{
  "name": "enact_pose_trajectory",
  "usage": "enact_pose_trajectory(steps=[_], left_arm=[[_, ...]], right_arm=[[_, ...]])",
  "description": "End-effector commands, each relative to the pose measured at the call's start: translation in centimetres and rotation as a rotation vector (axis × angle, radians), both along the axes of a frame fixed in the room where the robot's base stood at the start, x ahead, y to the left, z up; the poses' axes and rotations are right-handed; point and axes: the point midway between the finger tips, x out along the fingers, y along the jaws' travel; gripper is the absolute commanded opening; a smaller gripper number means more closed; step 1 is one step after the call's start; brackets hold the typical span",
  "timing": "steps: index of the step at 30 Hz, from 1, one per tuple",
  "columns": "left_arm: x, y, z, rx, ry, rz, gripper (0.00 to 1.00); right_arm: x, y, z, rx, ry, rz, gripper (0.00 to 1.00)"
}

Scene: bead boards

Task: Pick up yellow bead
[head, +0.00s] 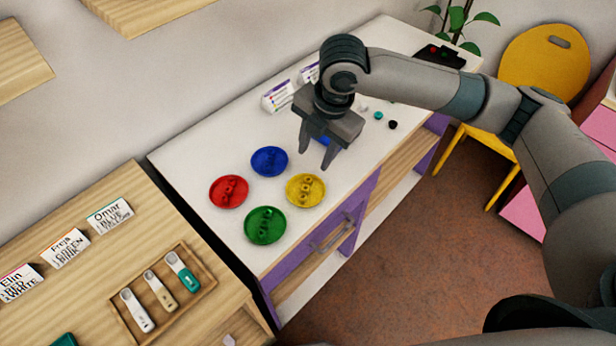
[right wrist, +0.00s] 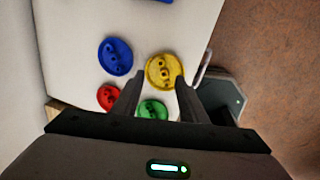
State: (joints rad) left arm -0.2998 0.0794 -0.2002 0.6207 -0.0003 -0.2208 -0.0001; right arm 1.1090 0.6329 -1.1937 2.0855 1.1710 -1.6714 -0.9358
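Several yellow beads (head: 305,189) sit in a round yellow dish on the white cabinet top. The yellow dish (head: 320,197) also shows in the right wrist view (right wrist: 150,78), just beyond the fingertips. My right gripper (head: 316,155) is open above the cabinet top, behind the yellow dish in the head view. Nothing shows between its fingers (right wrist: 158,88) in the wrist view. My left gripper is not in view.
Red (head: 216,200), blue (head: 258,158) and green (head: 251,231) dishes stand close by, each with beads. A blue item (head: 323,141) lies partly hidden behind my right gripper. A wooden desk (head: 107,258) with a tray of scoops stands at left, a yellow chair (head: 528,75) at right.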

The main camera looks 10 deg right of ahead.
Motion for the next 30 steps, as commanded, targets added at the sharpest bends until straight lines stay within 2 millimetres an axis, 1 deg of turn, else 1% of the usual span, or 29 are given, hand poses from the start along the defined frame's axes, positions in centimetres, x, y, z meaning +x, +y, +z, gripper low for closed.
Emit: enact_pose_trajectory(steps=[1, 3, 6, 9, 13, 24, 26, 30], left_arm=[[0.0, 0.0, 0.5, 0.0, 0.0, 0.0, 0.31], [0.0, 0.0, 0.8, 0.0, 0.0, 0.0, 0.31], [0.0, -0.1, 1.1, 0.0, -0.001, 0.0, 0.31], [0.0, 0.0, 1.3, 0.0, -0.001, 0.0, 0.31], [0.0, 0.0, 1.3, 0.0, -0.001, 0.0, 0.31], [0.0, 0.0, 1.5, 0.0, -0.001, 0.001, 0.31], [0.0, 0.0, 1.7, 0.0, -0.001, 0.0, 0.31], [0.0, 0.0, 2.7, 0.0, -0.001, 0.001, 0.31]], right_arm=[[0.1, 0.1, -0.8, -0.001, 0.003, -0.002, 0.39], [0.2, 0.2, -2.0, -0.001, 0.003, 0.0, 0.39], [0.5, 0.4, -3.4, 0.0, 0.002, -0.002, 0.39], [0.7, 0.6, -4.4, 0.001, 0.001, 0.0, 0.39], [0.7, 0.6, -5.0, 0.0, 0.0, 0.001, 0.39], [0.7, 0.6, -5.1, 0.0, 0.0, 0.0, 0.39], [0.8, 0.7, -5.4, 0.001, 0.001, 0.0, 0.39], [0.8, 0.7, -6.8, -0.001, 0.003, -0.002, 0.39]])
